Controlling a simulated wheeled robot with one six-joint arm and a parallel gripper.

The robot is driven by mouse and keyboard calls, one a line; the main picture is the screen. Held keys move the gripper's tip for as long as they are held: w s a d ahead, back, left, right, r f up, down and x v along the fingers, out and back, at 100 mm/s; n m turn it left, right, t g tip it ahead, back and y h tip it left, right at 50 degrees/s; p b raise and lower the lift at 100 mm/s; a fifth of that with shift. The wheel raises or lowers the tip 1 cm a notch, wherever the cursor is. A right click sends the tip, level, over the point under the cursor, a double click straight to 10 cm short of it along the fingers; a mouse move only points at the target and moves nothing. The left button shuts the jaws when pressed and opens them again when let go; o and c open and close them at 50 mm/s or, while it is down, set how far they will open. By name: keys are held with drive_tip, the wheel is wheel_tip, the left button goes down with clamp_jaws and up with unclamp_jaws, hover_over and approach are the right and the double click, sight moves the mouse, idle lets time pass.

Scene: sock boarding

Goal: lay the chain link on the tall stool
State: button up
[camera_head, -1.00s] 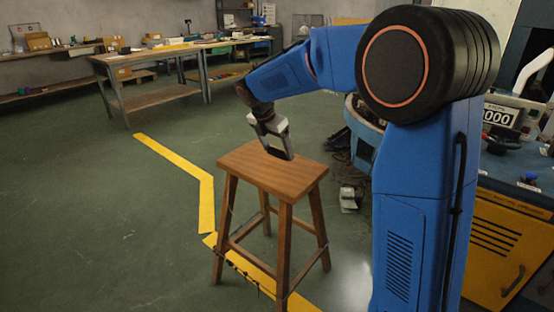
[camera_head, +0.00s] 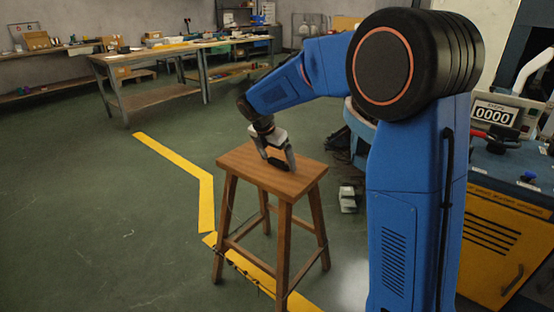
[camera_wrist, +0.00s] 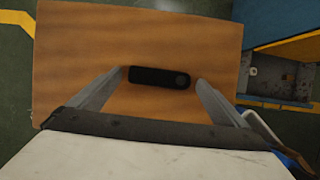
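The chain link (camera_wrist: 160,77) is a small dark, flat bar with rounded ends and a round mark near its right end. In the wrist view it lies over the wooden seat of the tall stool (camera_wrist: 75,35), well inside the edges, and appears to rest on it. The stool (camera_head: 245,165) stands upright in the head view. My gripper (camera_wrist: 161,76) is open, one finger beyond each end of the link, with small gaps showing. In the head view my gripper (camera_head: 279,163) is low over the seat, and the link is hard to make out there.
A blue and yellow cabinet (camera_head: 508,245) with a display stands at the right. Workbenches (camera_head: 150,65) line the back. Yellow floor tape (camera_head: 206,200) runs beside and under the stool. The green floor at the left is clear.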

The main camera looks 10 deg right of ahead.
drive_tip(key=shift+r, duration=0.1)
drive_tip(key=v, duration=1.1)
drive_tip(key=s+d+r+m, duration=0.3)
drive_tip(key=s+d+m, duration=0.15)
drive_tip(key=s, duration=0.45)
drive_tip(key=s+d+f+m+y, duration=0.1)
drive_tip(key=s+d+f+m, duration=0.1)
drive_tip(key=s+m, duration=0.5)
drive_tip(key=s+d+f+m+t+y, duration=0.1)
drive_tip(key=s+f+m, duration=0.4)
drive_tip(key=s, duration=0.8)
drive_tip(key=s+d+f+m+t+y, duration=0.1)
drive_tip(key=s+d+f+m, duration=0.2)
drive_tip(key=s+m, duration=0.5)
drive_tip(key=s+f, duration=0.1)
drive_tip(key=s, duration=0.2)
drive_tip(key=shift+d+m+y, duration=0.3)
drive_tip(key=shift+d+m, duration=0.05)
drive_tip(key=shift+s, duration=0.1)
